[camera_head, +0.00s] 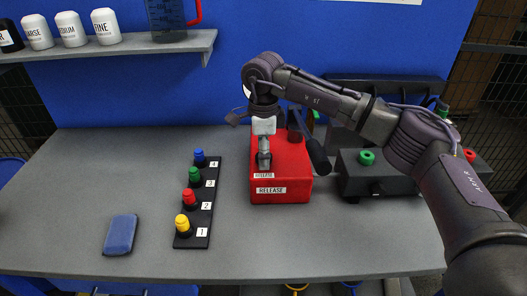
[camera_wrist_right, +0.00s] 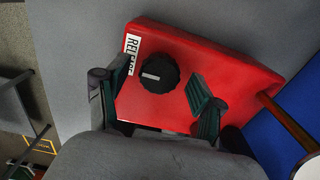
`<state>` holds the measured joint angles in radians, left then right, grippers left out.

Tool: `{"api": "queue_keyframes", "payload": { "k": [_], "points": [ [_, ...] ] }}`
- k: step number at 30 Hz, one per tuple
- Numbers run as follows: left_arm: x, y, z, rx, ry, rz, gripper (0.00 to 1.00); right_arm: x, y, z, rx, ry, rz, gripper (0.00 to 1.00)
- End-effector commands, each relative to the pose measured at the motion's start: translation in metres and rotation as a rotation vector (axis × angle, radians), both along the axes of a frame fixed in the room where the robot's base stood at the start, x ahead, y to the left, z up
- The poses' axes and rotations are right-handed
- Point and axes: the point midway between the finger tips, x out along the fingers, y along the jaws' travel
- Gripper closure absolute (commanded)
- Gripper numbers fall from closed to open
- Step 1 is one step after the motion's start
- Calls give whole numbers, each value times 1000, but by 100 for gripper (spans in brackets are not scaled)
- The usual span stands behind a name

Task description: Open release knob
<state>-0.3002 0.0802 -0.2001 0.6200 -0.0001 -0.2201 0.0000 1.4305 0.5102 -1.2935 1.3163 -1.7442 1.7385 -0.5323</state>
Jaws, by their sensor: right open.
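The red release box (camera_head: 298,185) stands on the grey workbench, with a white RELEASE label (camera_head: 271,190) on its front. In the right wrist view, the black round release knob (camera_wrist_right: 158,77) with a pale pointer line sits on the box's red top (camera_wrist_right: 232,75). My right gripper (camera_wrist_right: 160,83) is open, with one finger on either side of the knob and visible gaps to it. In the head view, my right gripper (camera_head: 264,158) points down over the box and hides the knob. My left gripper does not show.
A black rack with numbered coloured pegs (camera_head: 200,210) stands left of the box, and a blue pad (camera_head: 120,234) lies farther left. A dark fixture (camera_head: 355,182) with a green knob (camera_head: 367,157) stands to the right. A shelf (camera_head: 120,46) holds labelled containers.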

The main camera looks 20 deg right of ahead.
Motion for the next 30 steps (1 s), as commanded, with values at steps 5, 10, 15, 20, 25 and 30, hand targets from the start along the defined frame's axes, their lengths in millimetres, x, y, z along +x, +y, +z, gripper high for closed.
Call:
{"api": "queue_keyframes", "payload": {
  "k": [5,10,15,20,25,30],
  "points": [
    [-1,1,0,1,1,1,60,0,0,6,0,-1,-1,32],
    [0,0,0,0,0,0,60,1,0,34,1,-4,-1,32],
    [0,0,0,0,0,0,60,1,1,72,1,-4,0,32],
    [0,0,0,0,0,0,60,0,0,100,0,-2,1,32],
    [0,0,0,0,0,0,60,0,0,117,0,0,0,32],
    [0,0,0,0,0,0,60,0,0,120,-1,0,1,32]
  ]
}}
